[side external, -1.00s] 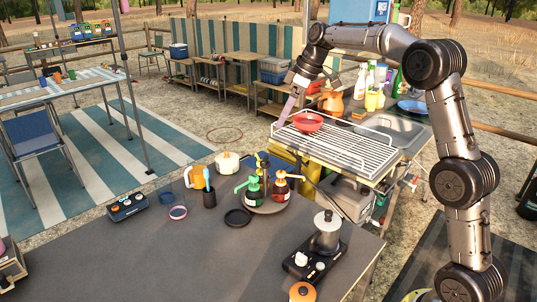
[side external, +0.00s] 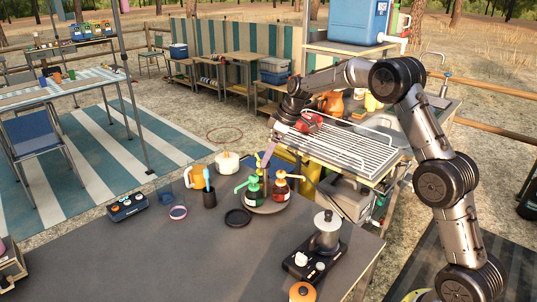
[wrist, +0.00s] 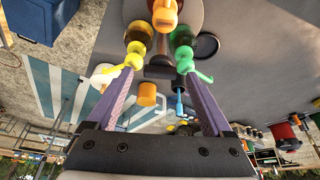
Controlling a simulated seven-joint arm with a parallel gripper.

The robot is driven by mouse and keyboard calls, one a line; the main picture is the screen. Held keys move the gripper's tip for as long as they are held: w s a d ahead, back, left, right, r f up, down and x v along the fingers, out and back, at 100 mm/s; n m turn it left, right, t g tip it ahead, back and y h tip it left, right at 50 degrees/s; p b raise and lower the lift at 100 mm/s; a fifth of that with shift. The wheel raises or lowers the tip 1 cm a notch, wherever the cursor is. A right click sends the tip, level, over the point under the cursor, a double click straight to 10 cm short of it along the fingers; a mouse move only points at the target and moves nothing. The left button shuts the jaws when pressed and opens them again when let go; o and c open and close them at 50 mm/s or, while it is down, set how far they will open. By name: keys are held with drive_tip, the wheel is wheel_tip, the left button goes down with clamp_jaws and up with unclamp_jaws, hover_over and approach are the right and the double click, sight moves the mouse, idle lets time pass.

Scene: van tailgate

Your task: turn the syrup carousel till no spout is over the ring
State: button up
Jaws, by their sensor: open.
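The syrup carousel (side external: 268,208) is a round grey turntable on the dark counter. It carries a green-topped bottle (side external: 253,192), an orange-red-topped bottle (side external: 281,190) and a yellow-topped one that shows in the wrist view (wrist: 136,48). The green spout points left; its tip appears above the black ring (side external: 237,217) lying beside the turntable. I cannot tell exactly whether it overhangs it. My gripper (wrist: 159,75) is open and empty, above the back of the carousel. Its purple fingers are near the yellow and green pumps, with a dark piece between them; contact is unclear.
A black appliance (side external: 322,245) stands front right. The front left counter is clear.

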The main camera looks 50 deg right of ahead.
drive_tip(key=shift+f, duration=0.2)
clamp_jaws()
idle(0.4)
